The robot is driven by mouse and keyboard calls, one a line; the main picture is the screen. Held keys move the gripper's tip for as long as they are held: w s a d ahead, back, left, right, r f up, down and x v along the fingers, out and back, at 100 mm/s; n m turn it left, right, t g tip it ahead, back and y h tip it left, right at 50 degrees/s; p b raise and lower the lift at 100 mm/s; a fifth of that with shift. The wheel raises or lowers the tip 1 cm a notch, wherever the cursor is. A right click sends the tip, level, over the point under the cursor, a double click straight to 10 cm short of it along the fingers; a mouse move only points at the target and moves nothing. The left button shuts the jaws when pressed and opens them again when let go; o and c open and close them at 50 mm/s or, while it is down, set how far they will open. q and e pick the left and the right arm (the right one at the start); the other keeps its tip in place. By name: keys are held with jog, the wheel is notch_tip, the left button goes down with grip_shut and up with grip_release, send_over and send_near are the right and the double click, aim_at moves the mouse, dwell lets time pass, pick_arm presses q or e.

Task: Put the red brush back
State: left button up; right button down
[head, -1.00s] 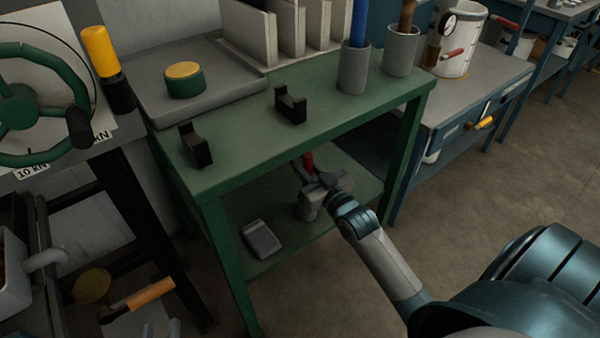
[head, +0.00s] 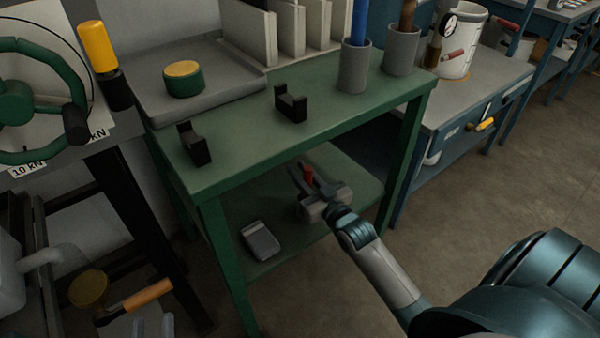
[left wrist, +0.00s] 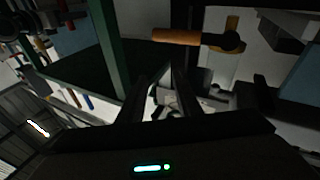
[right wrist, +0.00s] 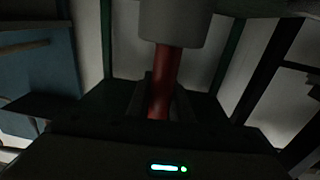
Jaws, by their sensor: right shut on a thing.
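The red brush shows as a short red handle (head: 309,174) between the fingers of my right gripper (head: 306,180). My right gripper is over the lower shelf of the green table and shut on the handle. A grey cup (head: 311,211) is just below the gripper, partly hidden by it. In the right wrist view the red handle (right wrist: 163,80) runs between the fingers to the grey cup (right wrist: 185,22). The brush's far end is hidden.
The green table (head: 235,135) carries two black brackets, a tray (head: 225,82) with a green-yellow round piece, and grey cups holding a blue (head: 360,22) and a brown handle (head: 407,15). A grey device (head: 261,241) lies on the lower shelf. A table leg (head: 402,165) stands right of the gripper.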

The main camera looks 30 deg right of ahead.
jog(key=shift+f, duration=0.1)
jog(key=c, duration=1.6)
grip_release()
